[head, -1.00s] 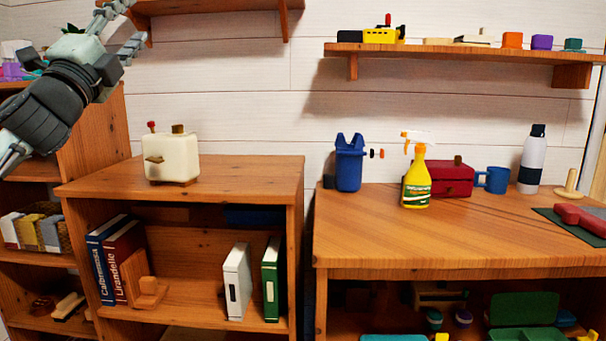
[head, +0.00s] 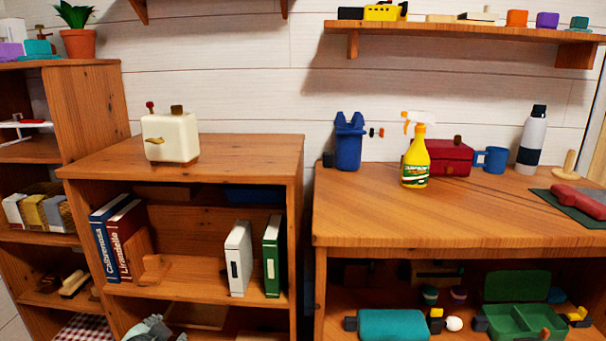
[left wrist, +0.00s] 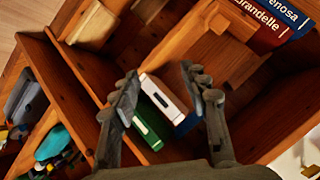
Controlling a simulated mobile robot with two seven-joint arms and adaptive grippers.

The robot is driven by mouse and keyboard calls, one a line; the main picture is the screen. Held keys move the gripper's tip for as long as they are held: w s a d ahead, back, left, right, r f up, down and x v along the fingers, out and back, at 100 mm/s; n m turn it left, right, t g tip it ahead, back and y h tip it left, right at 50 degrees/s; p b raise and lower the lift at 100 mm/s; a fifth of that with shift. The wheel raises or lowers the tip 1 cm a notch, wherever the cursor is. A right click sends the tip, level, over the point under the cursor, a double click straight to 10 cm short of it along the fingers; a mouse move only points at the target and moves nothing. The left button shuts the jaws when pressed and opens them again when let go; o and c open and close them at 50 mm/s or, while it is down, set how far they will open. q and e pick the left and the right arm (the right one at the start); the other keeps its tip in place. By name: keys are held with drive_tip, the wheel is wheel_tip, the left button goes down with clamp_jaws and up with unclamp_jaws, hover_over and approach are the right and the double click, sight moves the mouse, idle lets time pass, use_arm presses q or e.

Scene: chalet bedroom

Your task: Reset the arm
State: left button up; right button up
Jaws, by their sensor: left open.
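My left gripper (head: 152,328) shows at the bottom edge of the head view, low in front of the wooden shelf unit (head: 200,150); only part of it is in the picture. In the left wrist view the left gripper (left wrist: 160,88) is open, with its two grey fingers spread apart. Nothing is held between them. The white binder (left wrist: 164,93) and the green binder (left wrist: 150,125) show beyond the fingers, in the shelf. My right gripper is in neither view.
The shelf unit holds blue and red books (head: 118,238); a cream box-like object (head: 170,137) stands on top. To the right, a wooden table (head: 400,205) carries a yellow spray bottle (head: 415,160), a red box (head: 450,157) and a blue mug (head: 491,160). A potted plant (head: 76,40) stands at left.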

use_arm(q)
drive_tip(key=s+f+n+g, duration=0.2)
drive_tip(key=s+f+g, duration=0.2)
drive_tip(key=s+f, duration=0.5)
drive_tip(key=s+d+f+n+g, duration=0.1)
drive_tip(key=s+f+g, duration=0.3)
drive_tip(key=s+f, duration=0.6)
drive_tip(key=s+n, duration=0.1)
drive_tip(key=s, duration=0.7)
drive_tip(key=shift+d+f+h+p, duration=0.15)
drive_tip(key=shift+d+h+p, duration=0.15)
drive_tip(key=shift+h+p, duration=0.1)
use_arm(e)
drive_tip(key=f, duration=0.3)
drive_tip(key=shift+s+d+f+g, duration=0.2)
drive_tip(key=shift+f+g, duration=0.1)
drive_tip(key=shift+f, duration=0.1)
use_arm(q)
drive_tip(key=shift+w, duration=0.15)
drive_tip(key=shift+c, duration=0.4)
